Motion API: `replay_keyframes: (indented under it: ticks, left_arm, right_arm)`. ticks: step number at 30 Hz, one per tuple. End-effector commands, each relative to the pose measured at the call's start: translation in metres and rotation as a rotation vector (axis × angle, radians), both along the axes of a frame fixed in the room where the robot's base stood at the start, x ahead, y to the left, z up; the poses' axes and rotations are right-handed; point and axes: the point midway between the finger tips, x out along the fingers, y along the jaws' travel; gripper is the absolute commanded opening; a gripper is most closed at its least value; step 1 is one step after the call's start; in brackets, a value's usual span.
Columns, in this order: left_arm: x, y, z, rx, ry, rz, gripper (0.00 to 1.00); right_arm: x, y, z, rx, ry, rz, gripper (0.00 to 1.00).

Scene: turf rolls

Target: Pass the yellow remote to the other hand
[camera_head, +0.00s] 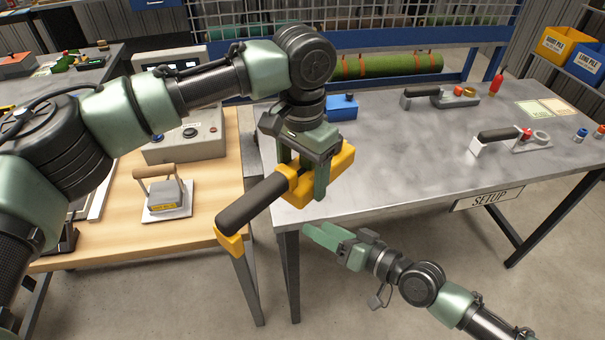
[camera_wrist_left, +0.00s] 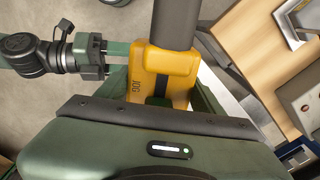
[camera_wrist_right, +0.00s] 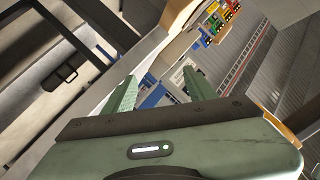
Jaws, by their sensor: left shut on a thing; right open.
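The yellow remote (camera_head: 341,163) has yellow ends and a thick dark grip (camera_head: 254,200) between them. My left gripper (camera_head: 304,178) is shut on its yellow body near the upper right end and holds it in the air by the table edges. The left wrist view shows the yellow body (camera_wrist_left: 168,72) between the fingers, with the dark grip running up out of frame. My right gripper (camera_head: 322,233) is open and empty, below and to the right of the remote, apart from it. I cannot make out the remote in the right wrist view.
A grey metal table (camera_head: 400,165) stands at right, bearing dark-handled tools (camera_head: 500,134) and a blue block (camera_head: 343,107). A wooden bench (camera_head: 200,230) at left bears a control box (camera_head: 180,150) and a handled block (camera_head: 166,200). Open floor (camera_head: 400,222) lies in front.

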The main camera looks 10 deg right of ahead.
Motion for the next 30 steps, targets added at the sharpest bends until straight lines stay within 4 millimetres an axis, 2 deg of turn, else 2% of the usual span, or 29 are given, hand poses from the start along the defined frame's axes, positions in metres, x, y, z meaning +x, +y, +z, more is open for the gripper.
replay_keyframes:
  ticks: [1, 7, 11, 14, 18, 23, 30]
  left_arm:
    - [0.000, 0.000, 0.001, -0.002, -0.001, 0.000, 0.00]
    - [0.000, 0.000, 0.001, -0.001, -0.001, 0.000, 0.00]
    - [0.000, 0.000, 0.001, -0.001, -0.001, 0.000, 0.00]
    - [0.000, 0.000, 0.001, -0.001, -0.001, 0.000, 0.00]
    - [0.000, 0.000, 0.001, -0.002, -0.001, 0.000, 0.00]
    - [0.000, 0.000, 0.001, -0.001, -0.001, 0.000, 0.00]
    - [0.000, 0.000, 0.001, -0.001, -0.001, 0.000, 0.00]
  right_arm:
    - [0.006, -0.012, -0.025, -0.039, 0.019, -0.035, 0.56]
    - [0.010, -0.058, -0.122, -0.215, 0.099, -0.141, 0.56]
    - [-0.004, -0.084, -0.186, -0.328, 0.169, -0.184, 0.56]
    - [-0.022, -0.103, -0.233, -0.414, 0.229, -0.204, 0.56]
    - [-0.058, -0.122, -0.296, -0.526, 0.325, -0.213, 0.56]
    - [-0.114, -0.136, -0.360, -0.646, 0.441, -0.192, 0.56]
    - [-0.217, -0.139, -0.438, -0.796, 0.619, -0.107, 0.56]
